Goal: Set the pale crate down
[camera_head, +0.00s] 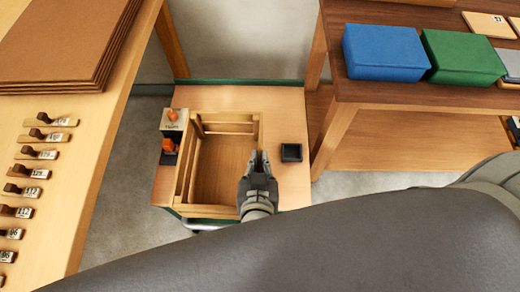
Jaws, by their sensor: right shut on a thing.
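The pale crate (228,127) is an open wooden box with slatted sides, and its inside looks empty. It is over a low wooden stand (288,112) with a green back edge, between the two tables. My right gripper (258,158) is shut on the right wall of the crate. I cannot tell whether the crate's bottom touches the stand. The gripper hides part of that right wall. My left gripper is not in view.
Small holders with orange parts (172,117) sit close by the crate's left side. A small black square tray (291,152) lies to its right. The left table (85,130) carries brown sheets and tagged hooks; the right table (350,92) carries blue and green boxes.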

